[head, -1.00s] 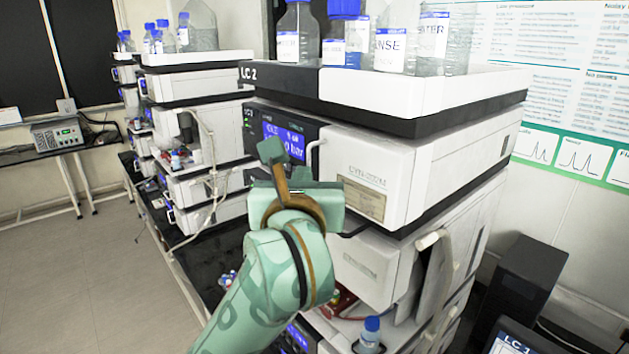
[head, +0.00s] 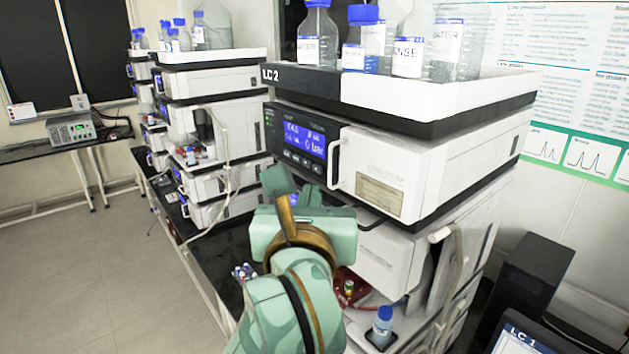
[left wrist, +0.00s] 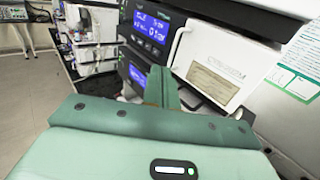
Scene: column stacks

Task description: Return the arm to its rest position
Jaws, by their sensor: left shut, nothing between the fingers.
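My left gripper (head: 279,184) is light green with brown parts. In the head view it stands in front of the LC 2 stack (head: 400,165), below the module with the blue display (head: 305,140). Its fingers are shut and hold nothing. They also show in the left wrist view (left wrist: 161,86), pointing toward the stack's front, with the display (left wrist: 150,27) and white door (left wrist: 222,62) behind them. I cannot tell the exact gap between gripper and stack. My right gripper is not in view.
Labelled bottles with blue caps (head: 317,35) stand in the tray on top of LC 2. A small blue-capped bottle (head: 382,327) sits low in the stack. A second stack (head: 215,120) stands behind to the left. Open floor (head: 80,270) lies at left.

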